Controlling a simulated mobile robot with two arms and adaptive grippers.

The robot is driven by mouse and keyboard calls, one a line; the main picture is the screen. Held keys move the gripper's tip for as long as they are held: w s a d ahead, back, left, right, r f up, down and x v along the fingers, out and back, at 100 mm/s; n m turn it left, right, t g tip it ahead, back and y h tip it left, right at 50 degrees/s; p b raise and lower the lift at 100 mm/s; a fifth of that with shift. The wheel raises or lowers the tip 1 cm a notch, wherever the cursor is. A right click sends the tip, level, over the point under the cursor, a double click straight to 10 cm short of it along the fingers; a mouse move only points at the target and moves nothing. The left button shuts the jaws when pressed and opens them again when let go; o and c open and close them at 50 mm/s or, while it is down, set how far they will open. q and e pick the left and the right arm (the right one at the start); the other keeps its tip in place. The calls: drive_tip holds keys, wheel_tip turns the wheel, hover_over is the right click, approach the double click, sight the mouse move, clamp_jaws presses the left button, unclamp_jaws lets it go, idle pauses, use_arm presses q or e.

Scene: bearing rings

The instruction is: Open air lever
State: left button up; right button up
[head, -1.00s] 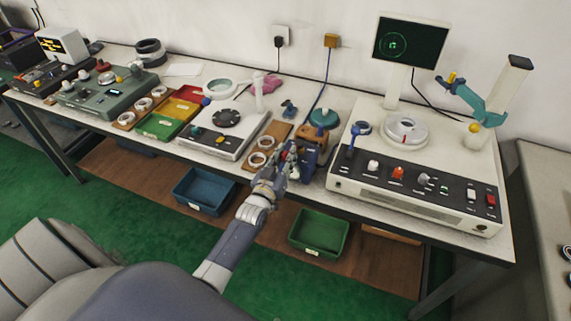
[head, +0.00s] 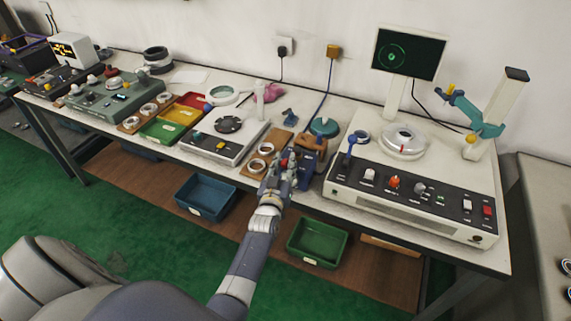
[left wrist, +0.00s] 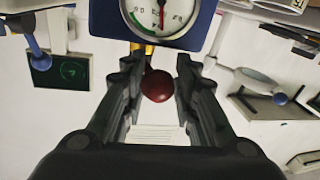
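The air lever shows as a dark red ball knob (left wrist: 158,86) on a short yellow piece in the left wrist view. It sits below a round white gauge (left wrist: 160,14) on a blue unit (left wrist: 104,22). My left gripper (left wrist: 157,98) is open, with one finger on each side of the knob and a visible gap on both sides. In the head view the left gripper (head: 283,166) is at the front edge of the bench, just left of the blue unit (head: 306,170), and mostly hides the knob. My right gripper is not in view.
A wooden board with white rings (head: 257,165) lies close left of the gripper. A white console (head: 415,207) with knobs and a blue lever (head: 349,150) stands to the right. Green (head: 318,243) and blue (head: 206,196) bins sit on the shelf below.

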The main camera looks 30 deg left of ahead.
use_arm(q)
drive_tip(key=shift+o, duration=0.5)
drive_tip(key=shift+w+a+r, duration=0.15)
drive_tip(key=shift+r, duration=0.3)
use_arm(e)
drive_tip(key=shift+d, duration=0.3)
use_arm(q)
drive_tip(key=shift+d, duration=0.2)
drive_tip(key=shift+s+d+f, duration=0.1)
drive_tip(key=shift+s+d, duration=0.1)
drive_tip(key=shift+s, duration=0.1)
drive_tip(key=v, duration=1.1)
drive_tip(key=shift+s+a+f, duration=0.35)
drive_tip(key=shift+s, duration=0.05)
